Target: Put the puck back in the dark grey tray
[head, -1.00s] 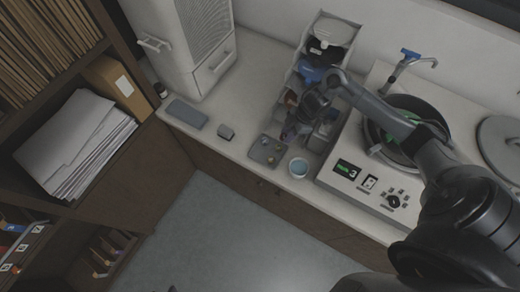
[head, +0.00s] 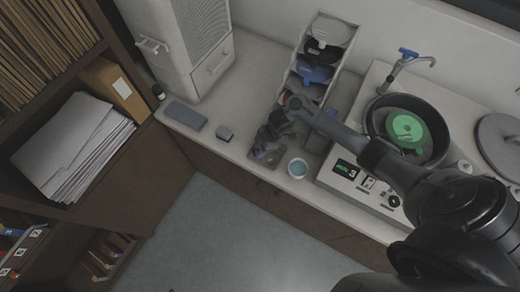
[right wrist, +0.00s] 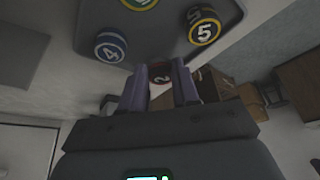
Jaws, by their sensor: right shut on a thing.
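My right gripper (head: 262,150) is low over the dark grey tray (head: 262,167) and hides most of it in the head view. In the right wrist view the purple-grey fingers of the gripper (right wrist: 160,72) are shut on a red-ringed puck (right wrist: 160,79) marked 2. The tray (right wrist: 150,35) fills the upper part of that view, just beyond the held puck. I cannot tell whether the held puck touches the tray. My left gripper is not in view.
A small grey block (head: 225,133) and a flat grey slab (head: 186,115) lie to the left.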

